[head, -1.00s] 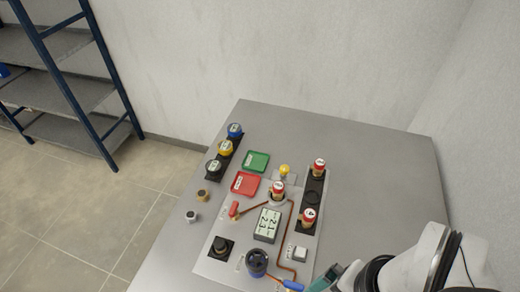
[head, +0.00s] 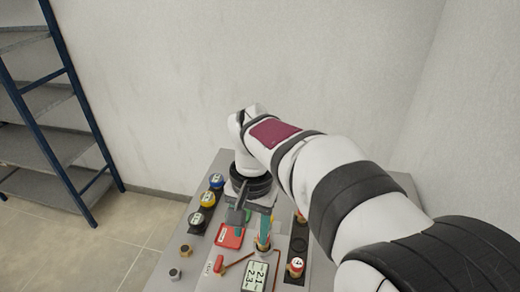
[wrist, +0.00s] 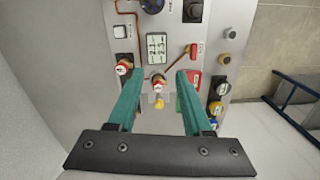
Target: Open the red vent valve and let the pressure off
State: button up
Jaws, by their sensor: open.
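The red valve handle (head: 218,266) sits on the panel at the end of a copper pipe, left of the display. It also shows in the wrist view (wrist: 191,50), beyond my fingertips and to the right. The display (head: 256,277) shows two lines that look like 2.1 and 2.3; it is also in the wrist view (wrist: 157,47). My gripper (head: 252,225) is above the panel's far part, open and empty. Nothing touches the red handle.
A red plate (head: 229,237) lies near my gripper. Blue, yellow and dark round caps (head: 208,199) stand in a rack on the left. Another red-capped cartridge (head: 295,266) stands on the right. My arm hides the right side.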

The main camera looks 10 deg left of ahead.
jog(key=n, duration=0.1)
send_over(218, 262)
notch_tip(218, 262, down, 4)
notch_tip(218, 262, down, 16)
jog(key=shift+r, duration=0.25)
jog(key=shift+c, duration=0.2)
grip_shut()
